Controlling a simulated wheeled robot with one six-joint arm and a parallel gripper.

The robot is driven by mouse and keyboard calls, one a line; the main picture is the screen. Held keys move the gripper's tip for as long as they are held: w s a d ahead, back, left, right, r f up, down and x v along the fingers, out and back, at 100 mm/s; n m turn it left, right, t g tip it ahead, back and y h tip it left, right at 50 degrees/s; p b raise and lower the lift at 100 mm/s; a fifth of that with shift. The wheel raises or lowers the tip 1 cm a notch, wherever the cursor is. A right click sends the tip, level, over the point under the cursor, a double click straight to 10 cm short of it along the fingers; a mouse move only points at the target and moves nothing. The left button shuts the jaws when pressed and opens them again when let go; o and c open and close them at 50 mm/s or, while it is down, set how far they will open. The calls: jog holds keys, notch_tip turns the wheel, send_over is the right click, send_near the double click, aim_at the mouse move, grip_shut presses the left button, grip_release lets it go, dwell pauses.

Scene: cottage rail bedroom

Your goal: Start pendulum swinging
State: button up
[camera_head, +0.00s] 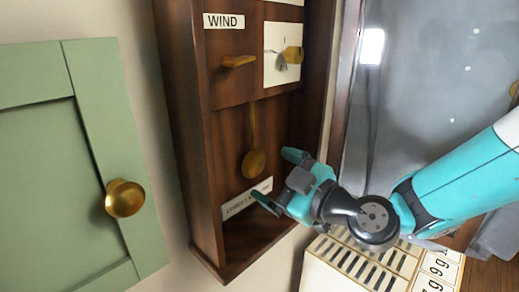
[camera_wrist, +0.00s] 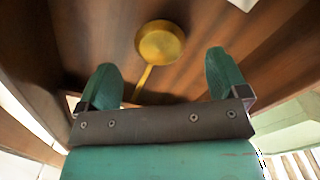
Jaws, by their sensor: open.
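The pendulum has a round brass bob (camera_head: 253,164) on a thin brass rod (camera_head: 252,122). It hangs inside an open dark wood clock case (camera_head: 197,150) on the wall. My gripper (camera_head: 279,179) is at the lower right of the bob, with its fingers spread and nothing between them. In the wrist view the bob (camera_wrist: 160,43) lies beyond and between the two teal fingertips (camera_wrist: 162,68). A gap to the fingers shows on both sides. The rod runs down in that view until my gripper hides it.
Above the pendulum are a WIND label (camera_head: 224,21), a brass lever (camera_head: 238,61) and a white plate (camera_head: 282,54) with a brass knob. A lettered strip (camera_head: 246,198) sits below the bob. A green door (camera_head: 55,170) with a brass knob (camera_head: 125,198) is left. A slatted cream box (camera_head: 365,262) stands lower right.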

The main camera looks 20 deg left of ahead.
aim_at(259, 168)
jog(key=p+x, duration=0.2)
jog(key=x, duration=0.3)
